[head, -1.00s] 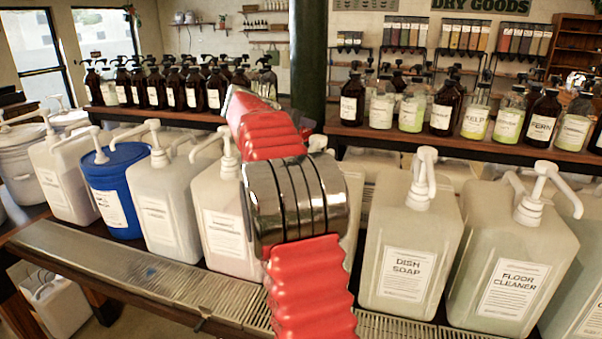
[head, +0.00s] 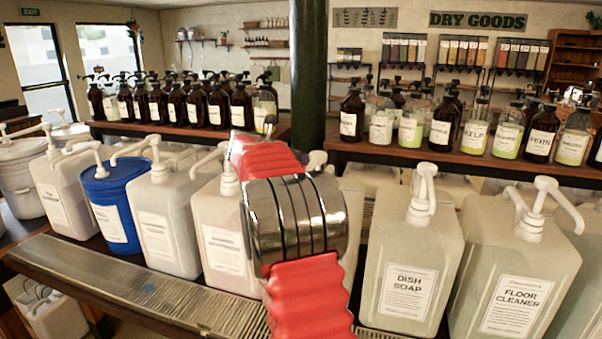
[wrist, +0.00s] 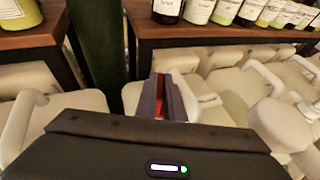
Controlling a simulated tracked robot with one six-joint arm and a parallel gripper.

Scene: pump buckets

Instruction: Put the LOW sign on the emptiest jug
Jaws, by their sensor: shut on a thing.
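My gripper (wrist: 164,98) shows in the wrist view, its dark fingers closed on a thin red thing (wrist: 160,84). No wording on it can be read, so I cannot tell if it is the LOW sign. In the head view my red arm hides the gripper. A row of pump jugs stands on the counter: the dish soap jug (head: 452,232), the floor cleaner jug (head: 548,250), a white jug (head: 208,215), another white jug (head: 180,195) and one at the left (head: 85,175). Another is partly behind my arm. Fill levels are hard to tell.
A blue drum (head: 128,178) stands among the left jugs. A metal drip grate (head: 110,285) runs along the counter front. Behind, a wooden shelf (head: 455,161) carries several bottles, and a dark green post (head: 308,70) rises behind my arm.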

